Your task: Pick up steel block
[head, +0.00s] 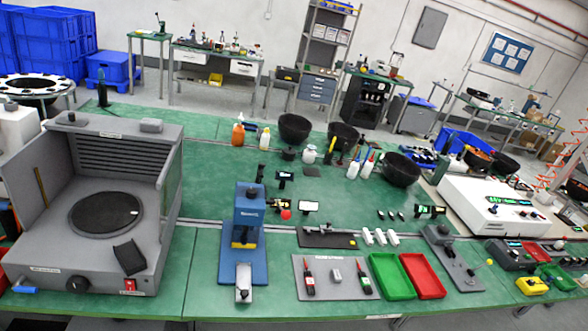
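Several small grey pieces could be the steel block, and I cannot tell for sure which it is. A grey block (151,125) rests on top of the large grey machine (70,240) at the left. A silvery piece (243,291) sits at the front of the blue press (249,225). My gripper does not show in the head view, so nothing of its fingers or grip can be seen.
A green tray (392,292) and a red tray (439,287) sit right of the mat. Black bowls (400,170) and bottles stand behind. A white instrument (500,205) is at the right.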

